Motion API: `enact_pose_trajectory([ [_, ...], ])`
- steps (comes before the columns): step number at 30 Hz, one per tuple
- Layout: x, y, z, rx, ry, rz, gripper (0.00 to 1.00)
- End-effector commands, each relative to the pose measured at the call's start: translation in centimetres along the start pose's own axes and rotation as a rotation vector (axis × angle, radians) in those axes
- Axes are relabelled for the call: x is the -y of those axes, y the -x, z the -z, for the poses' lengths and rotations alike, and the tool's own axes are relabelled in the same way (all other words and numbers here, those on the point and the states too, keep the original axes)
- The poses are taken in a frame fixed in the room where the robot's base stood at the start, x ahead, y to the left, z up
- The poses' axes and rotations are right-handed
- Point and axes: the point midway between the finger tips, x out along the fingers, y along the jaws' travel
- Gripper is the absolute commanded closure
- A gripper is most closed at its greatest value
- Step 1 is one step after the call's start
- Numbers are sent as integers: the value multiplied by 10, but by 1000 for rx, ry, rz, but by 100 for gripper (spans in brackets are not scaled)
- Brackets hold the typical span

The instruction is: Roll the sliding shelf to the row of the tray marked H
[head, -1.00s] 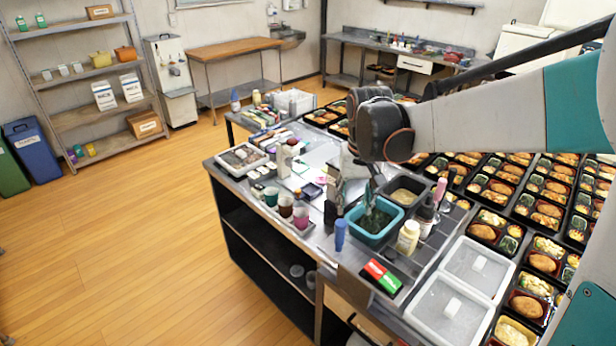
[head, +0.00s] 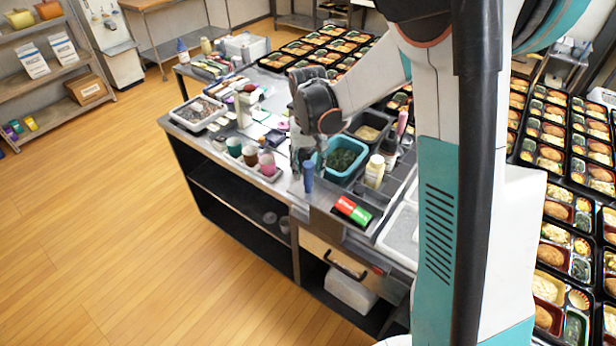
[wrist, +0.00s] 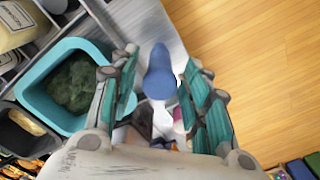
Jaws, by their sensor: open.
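A steel work unit (head: 265,196) with open shelves below carries tubs, cups and bottles in the head view. I cannot tell which part of it is the sliding shelf. Rows of black bento trays (head: 590,312) lie beyond it on the right; no H mark is legible. My gripper (wrist: 165,100) is open in the wrist view, its teal-lined fingers apart above the unit. A blue bottle (wrist: 160,72) shows between the fingers, with no visible grip on it. In the head view the fingertips are mostly hidden by my wrist, near the teal tub (head: 342,168).
The teal tub (wrist: 34,92) of dark greens is close to one finger in the wrist view. A drawer with a black handle (head: 345,266) is at the unit's near end. The wood floor (head: 130,235) at left is clear. My arm hides part of the trays.

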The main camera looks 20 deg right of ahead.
Motion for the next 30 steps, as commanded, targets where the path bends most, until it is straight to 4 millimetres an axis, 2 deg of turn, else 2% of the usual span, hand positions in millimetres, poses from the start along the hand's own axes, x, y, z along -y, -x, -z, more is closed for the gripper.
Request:
enact_pose_trajectory([
  [3,0,-19,0,0,0,0,57],
  [7,0,-31,0,0,0,0,57],
  [19,0,-37,0,0,0,0,57],
  [24,0,-36,0,0,0,0,95],
  [25,0,-36,0,0,0,0,100],
  [30,0,-36,0,0,0,0,100],
])
